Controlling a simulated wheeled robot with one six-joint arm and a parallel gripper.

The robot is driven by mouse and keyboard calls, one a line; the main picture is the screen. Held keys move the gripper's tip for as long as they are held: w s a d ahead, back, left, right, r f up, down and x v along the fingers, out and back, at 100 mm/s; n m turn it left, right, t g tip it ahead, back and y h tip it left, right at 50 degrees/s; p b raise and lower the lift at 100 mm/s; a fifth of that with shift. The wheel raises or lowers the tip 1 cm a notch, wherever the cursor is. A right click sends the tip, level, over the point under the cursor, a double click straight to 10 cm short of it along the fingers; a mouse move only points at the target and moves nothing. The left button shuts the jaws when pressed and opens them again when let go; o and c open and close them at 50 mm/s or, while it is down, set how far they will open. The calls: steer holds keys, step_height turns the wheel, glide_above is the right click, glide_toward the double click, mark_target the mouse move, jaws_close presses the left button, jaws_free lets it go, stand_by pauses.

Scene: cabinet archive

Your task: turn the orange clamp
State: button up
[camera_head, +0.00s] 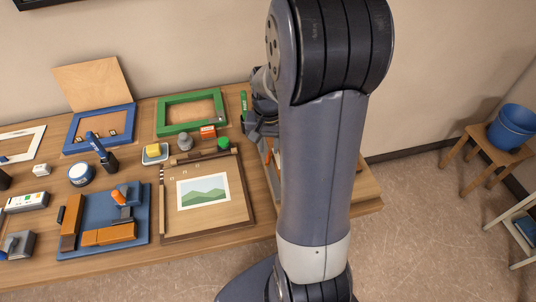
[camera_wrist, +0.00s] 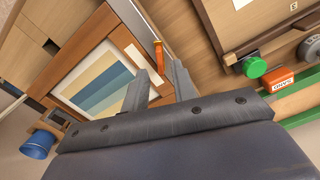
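The orange clamp (camera_wrist: 158,55) is a narrow upright piece in the wrist view. It sits at the edge of a wooden frame (camera_wrist: 128,45) that holds a striped blue, teal and tan picture (camera_wrist: 95,80). My gripper (camera_wrist: 160,82) is open, with one finger on each side of a gap. The clamp shows beyond the fingertips, in line with the gap; I cannot tell whether they touch it. In the head view my gripper (camera_head: 262,118) is at the table's back right, and my arm hides most of that frame.
A green knob (camera_wrist: 254,67) and an orange box (camera_wrist: 283,79) are close to my gripper's right in the wrist view. A landscape picture board (camera_head: 240,215), a green frame (camera_head: 162,120) and a blue tool board (camera_head: 75,247) lie on the table. A stool with a blue bucket (camera_head: 515,127) stands at right.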

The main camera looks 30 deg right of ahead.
steer(key=shift+f+b, duration=0.5)
steer(key=shift+f, duration=0.55)
steer(key=shift+f, duration=0.2)
steer(key=shift+c, duration=0.4)
jaws_close()
